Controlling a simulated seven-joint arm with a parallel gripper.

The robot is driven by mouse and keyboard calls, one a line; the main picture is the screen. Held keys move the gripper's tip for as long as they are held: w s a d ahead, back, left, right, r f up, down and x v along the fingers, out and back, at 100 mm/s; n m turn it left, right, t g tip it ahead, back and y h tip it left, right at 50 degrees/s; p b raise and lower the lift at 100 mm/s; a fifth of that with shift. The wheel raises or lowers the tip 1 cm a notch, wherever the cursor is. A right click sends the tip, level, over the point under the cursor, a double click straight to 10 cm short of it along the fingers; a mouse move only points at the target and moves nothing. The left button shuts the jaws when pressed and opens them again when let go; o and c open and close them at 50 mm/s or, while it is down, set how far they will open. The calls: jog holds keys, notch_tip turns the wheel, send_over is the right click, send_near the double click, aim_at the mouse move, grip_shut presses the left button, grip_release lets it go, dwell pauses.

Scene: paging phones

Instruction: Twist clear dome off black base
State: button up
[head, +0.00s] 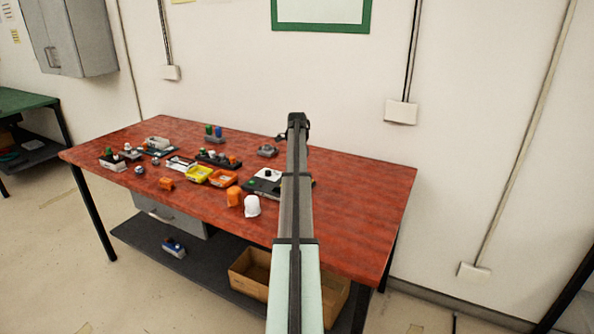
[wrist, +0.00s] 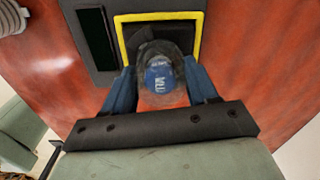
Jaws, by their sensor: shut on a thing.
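In the wrist view, a dark, see-through dome (wrist: 150,50) with a blue part carrying white marks (wrist: 160,76) inside or on it sits between the blue fingers of my gripper (wrist: 159,68). The fingers are shut on its two sides. Behind it is a black base (wrist: 130,8) with a yellow square frame (wrist: 199,30). The dome overlaps the frame; I cannot tell whether it is still seated on the base. In the head view my arm hides the gripper and the dome.
The red table (head: 350,200) is bare to the right of my arm. Left of it stand a white rounded piece (head: 252,206), orange pieces (head: 234,196), a yellow tray (head: 197,175) and several small parts. A grey ribbed piece (wrist: 12,18) shows at the wrist view's upper left.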

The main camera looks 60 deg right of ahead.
jog(key=shift+n, duration=0.4)
jog(key=shift+n, duration=1.2)
jog(key=shift+n, duration=1.2)
jog(key=shift+n, duration=1.2)
jog(key=shift+r, duration=0.15)
